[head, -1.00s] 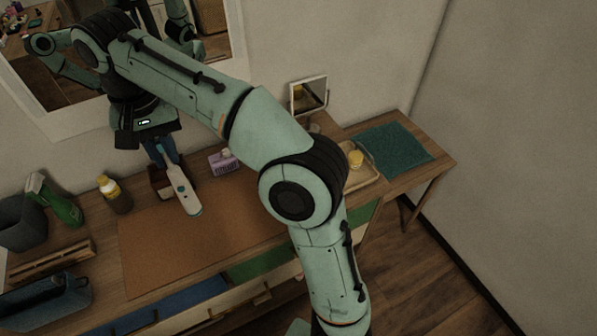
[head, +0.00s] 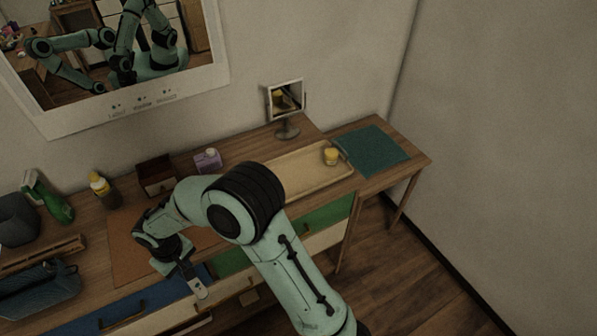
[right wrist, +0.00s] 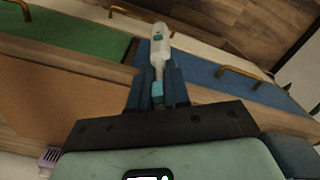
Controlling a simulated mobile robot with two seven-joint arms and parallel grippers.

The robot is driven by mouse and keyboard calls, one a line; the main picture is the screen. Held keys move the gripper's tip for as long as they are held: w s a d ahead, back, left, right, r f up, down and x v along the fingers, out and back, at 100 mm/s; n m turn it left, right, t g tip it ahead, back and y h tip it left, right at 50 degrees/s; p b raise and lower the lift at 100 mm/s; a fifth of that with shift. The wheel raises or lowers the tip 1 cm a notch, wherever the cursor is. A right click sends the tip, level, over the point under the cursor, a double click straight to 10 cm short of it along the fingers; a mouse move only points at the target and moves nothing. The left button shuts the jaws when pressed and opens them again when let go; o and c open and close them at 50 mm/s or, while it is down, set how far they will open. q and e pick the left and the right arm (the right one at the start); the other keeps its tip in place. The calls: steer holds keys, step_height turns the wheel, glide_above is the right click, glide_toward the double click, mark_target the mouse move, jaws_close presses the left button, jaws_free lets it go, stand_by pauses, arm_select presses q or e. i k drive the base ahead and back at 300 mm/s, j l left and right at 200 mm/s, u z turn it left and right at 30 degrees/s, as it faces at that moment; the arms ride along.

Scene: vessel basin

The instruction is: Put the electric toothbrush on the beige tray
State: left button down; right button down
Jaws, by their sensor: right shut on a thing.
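The electric toothbrush (head: 199,290) is white with a teal part. My right gripper (head: 187,268) is shut on it, out over the front edge of the dresser by the drawers. In the right wrist view the toothbrush (right wrist: 160,45) sticks out from between the fingers of the gripper (right wrist: 158,92), held near a teal section. The beige tray (head: 296,168) lies at the back right of the dresser top, apart from the gripper, with a yellow jar (head: 331,156) at its right end. My arm covers some of the area in front of the tray. My left gripper is not in view.
A dark red box (head: 156,175), a purple container (head: 208,160) and a yellow-capped bottle (head: 104,190) stand along the back. A small mirror (head: 286,100) stands behind the tray. A teal mat (head: 373,152) lies to the right. Much of the tray surface is bare.

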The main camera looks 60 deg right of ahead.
mark_target(306, 170)
steer(key=k+l, duration=0.25)
steer(key=l, duration=0.2)
steer(key=k+l, duration=0.2)
steer(key=l, duration=0.2)
steer(key=k+l, duration=0.25)
steer(key=l, duration=0.2)
steer(key=k+l, duration=0.2)
steer(key=l, duration=0.2)
steer(key=k+l, duration=0.25)
steer(key=l, duration=0.2)
